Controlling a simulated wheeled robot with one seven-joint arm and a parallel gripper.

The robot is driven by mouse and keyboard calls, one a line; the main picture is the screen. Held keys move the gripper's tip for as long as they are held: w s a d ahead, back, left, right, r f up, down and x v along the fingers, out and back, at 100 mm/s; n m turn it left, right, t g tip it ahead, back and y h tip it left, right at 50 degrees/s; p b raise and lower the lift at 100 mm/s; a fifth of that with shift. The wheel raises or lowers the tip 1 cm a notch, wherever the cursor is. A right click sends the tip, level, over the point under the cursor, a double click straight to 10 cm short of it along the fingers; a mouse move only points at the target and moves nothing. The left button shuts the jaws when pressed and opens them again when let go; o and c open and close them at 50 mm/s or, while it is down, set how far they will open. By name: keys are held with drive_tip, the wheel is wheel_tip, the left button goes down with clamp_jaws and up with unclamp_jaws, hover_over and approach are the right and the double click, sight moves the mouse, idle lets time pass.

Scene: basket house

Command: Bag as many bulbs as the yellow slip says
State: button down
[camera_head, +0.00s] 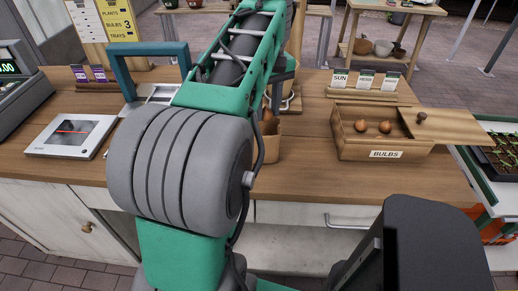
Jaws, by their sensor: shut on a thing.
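The yellow slip (118,20) on the board at the back left reads "BULBS 3" beside lines for plants and trays. A wooden box labelled "BULBS" (362,148) stands right of centre, its lid slid right. Two brown bulbs (361,125) show in it. A brown paper bag (268,147) stands on the counter at the centre, partly hidden by my arm. My gripper (270,103) is mostly hidden behind my arm, above the bag. It is shut on a brown bulb (268,116) at the bag's mouth. The inside of the bag is hidden.
A scale (72,136) and a cash register (20,80) are on the left. A seedling tray (502,150) is at the right edge. The counter between bag and box is clear.

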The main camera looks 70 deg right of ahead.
wheel_tip(320, 180, down, 2)
drive_tip(key=shift+f+b, duration=0.1)
drive_tip(key=shift+b, duration=0.45)
drive_tip(key=c, duration=0.9)
unclamp_jaws()
wheel_tip(320, 180, up, 8)
drive_tip(key=p, duration=0.7)
drive_tip(key=shift+p, duration=0.35)
drive_tip(key=shift+w, duration=0.1)
